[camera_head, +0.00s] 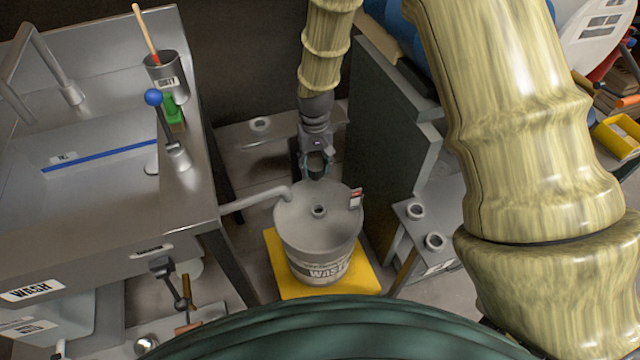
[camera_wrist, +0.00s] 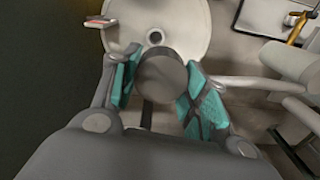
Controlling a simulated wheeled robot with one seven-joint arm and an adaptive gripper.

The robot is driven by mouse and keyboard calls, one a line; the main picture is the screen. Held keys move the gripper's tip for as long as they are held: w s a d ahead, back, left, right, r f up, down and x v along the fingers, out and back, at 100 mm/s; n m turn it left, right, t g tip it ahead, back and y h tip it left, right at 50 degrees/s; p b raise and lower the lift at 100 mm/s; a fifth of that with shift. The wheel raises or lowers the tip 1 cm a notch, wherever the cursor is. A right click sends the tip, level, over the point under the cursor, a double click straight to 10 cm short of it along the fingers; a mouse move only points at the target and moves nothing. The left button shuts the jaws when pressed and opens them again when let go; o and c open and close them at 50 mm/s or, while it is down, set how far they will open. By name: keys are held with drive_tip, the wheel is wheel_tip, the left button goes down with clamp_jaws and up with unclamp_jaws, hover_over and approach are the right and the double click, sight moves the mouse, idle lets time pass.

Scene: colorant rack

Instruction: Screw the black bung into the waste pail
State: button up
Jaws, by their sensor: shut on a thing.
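The waste pail (camera_head: 318,240) is a grey drum labelled WASTE, standing upright on a yellow base. Its lid has a small dark round opening (camera_head: 319,211), which also shows in the wrist view (camera_wrist: 155,37). My gripper (camera_head: 316,168) is above the far edge of the lid, pointing down. In the wrist view its teal pads (camera_wrist: 160,90) are shut on a dark round piece, which I take to be the black bung (camera_wrist: 162,72). The bung is apart from the opening. Its lower side is hidden, and I cannot make it out clearly in the head view.
A pipe (camera_head: 255,199) runs from the steel sink bench (camera_head: 120,215) to the pail's left side. A red-and-white tag (camera_head: 356,198) stands at the lid's right edge. A dark cabinet (camera_head: 385,140) is close on the right. A yellow platform (camera_head: 272,262) lies under the pail.

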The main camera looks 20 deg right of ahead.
wheel_tip(320, 180, down, 11)
drive_tip(key=d+m+p, duration=0.1)
drive_tip(key=shift+w+f, duration=0.2)
drive_tip(key=shift+w, duration=0.25)
drive_tip(key=shift+r, duration=0.1)
drive_tip(key=shift+f+b, duration=1.1)
drive_tip(key=shift+f, duration=1.9)
drive_tip(key=shift+f+b, duration=0.65)
drive_tip(key=shift+f, duration=0.7)
drive_tip(key=o, duration=1.1)
drive_tip(key=shift+c, duration=0.2)
drive_tip(key=shift+r, duration=0.15)
wheel_tip(320, 180, up, 12)
